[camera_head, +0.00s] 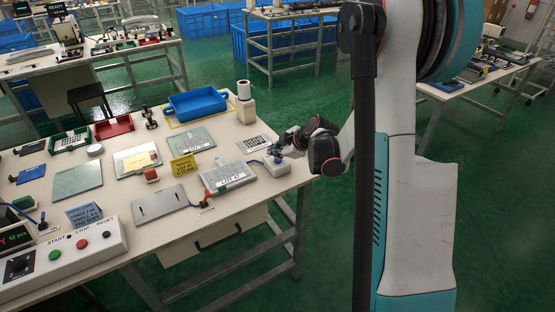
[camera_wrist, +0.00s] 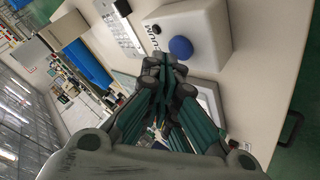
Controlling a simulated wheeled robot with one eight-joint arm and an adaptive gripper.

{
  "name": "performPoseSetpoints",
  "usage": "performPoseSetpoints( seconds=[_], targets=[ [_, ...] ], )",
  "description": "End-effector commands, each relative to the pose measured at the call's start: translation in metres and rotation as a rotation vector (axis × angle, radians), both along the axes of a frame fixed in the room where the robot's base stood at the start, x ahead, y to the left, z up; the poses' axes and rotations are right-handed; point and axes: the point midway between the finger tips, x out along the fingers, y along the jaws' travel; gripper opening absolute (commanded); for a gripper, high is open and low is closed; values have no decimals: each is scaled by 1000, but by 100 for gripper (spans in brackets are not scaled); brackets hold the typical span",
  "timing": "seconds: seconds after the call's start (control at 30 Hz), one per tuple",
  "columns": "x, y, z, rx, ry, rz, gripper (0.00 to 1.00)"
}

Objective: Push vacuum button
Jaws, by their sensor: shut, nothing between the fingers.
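The vacuum button is a blue dome (camera_wrist: 181,48) on a white box (camera_wrist: 208,28) in the wrist view. In the head view the white box (camera_head: 279,170) stands at the table's right edge, with the blue button (camera_head: 277,160) on top, partly hidden by my gripper. My gripper (camera_head: 274,151) reaches in from the right with its fingertips close to the button. In the wrist view my gripper (camera_wrist: 165,62) is shut and empty, its tips just beside the dome. A small gap shows there; contact cannot be told from the head view.
A panel with start, stop and reset buttons (camera_head: 70,252) is at front left.

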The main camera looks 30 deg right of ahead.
Motion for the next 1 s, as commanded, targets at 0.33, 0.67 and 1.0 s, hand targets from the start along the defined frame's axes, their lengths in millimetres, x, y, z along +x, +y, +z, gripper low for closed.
performPoseSetpoints(
  seconds=[0.33, 0.67, 1.0],
  targets=[
    [0, 0, -3, 0, 0, 0, 0],
    [0, 0, -9, 0, 0, 0, 0],
    [0, 0, -5, 0, 0, 0, 0]
  ],
)
